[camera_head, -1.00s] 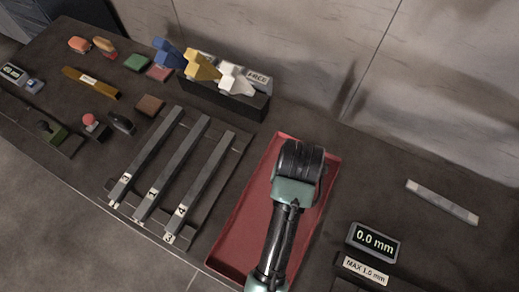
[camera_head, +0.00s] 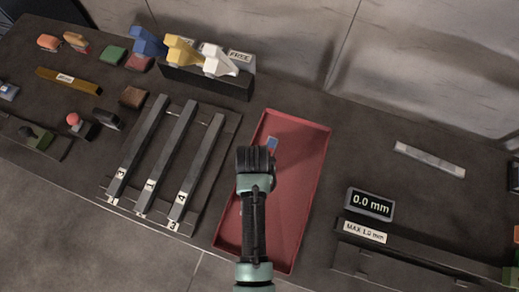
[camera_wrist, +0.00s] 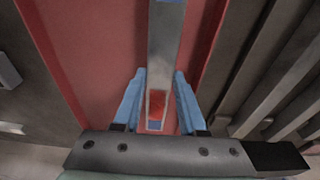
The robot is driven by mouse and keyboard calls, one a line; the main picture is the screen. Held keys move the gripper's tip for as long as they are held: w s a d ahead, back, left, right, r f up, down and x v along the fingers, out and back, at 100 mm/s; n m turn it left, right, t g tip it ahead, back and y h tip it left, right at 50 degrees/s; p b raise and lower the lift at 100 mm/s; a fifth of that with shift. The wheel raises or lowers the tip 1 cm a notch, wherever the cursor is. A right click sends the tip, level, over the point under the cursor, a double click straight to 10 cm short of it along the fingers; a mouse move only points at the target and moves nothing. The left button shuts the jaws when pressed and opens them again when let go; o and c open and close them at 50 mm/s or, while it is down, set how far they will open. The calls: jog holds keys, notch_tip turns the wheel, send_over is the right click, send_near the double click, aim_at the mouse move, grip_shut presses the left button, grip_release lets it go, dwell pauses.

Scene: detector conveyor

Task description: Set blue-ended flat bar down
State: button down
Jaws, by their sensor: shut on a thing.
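The flat bar (camera_wrist: 165,45) is grey, with a red patch near its close end and blue at its tip in the wrist view. My gripper (camera_wrist: 160,75) has its blue fingers on either side of the bar and is shut on it. The bar lies along the red tray (camera_head: 308,165), over its floor; I cannot tell whether it touches the floor. In the head view a blue end (camera_head: 272,144) shows just beyond my wrist, which hides the rest of the bar and the fingers.
A rack with several dark bars (camera_head: 150,145) stands left of the tray. A block holder (camera_head: 205,82) with blue, yellow and white pieces is behind. A 0.0 mm display (camera_head: 371,204), a slotted gauge (camera_head: 400,268) and a loose grey bar (camera_head: 430,159) lie to the right.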

jog(key=shift+w+f, duration=0.15)
jog(key=shift+f, duration=0.75)
jog(key=shift+f, duration=0.15)
jog(key=shift+c, duration=2.3)
grip_release()
jog(key=shift+f, duration=0.1)
notch_tip(320, 180, up, 12)
jog(key=s, duration=0.2)
jog(key=w+r+n+t, duration=0.1)
jog(key=w+r+t, duration=0.6)
jog(key=w+r, duration=0.85)
jog(key=w+r+n+t, duration=0.1)
jog(key=w+r+t, duration=0.15)
jog(key=r, duration=0.65)
jog(key=w+r+t, duration=0.1)
jog(key=r+t, duration=0.3)
jog(key=r, duration=0.5)
notch_tip(320, 180, up, 17)
jog(key=s+t, duration=0.2)
jog(key=t, duration=0.3)
jog(key=s+r+t, duration=0.3)
jog(key=s+r, duration=0.2)
jog(key=r, duration=0.3)
jog(key=s+r+n+t, duration=0.1)
jog(key=s+r+t, duration=0.3)
jog(key=r, duration=0.5)
jog(key=s, duration=0.2)
jog(key=shift+s+d+n+y, duration=0.3)
jog(key=shift+d, duration=0.05)
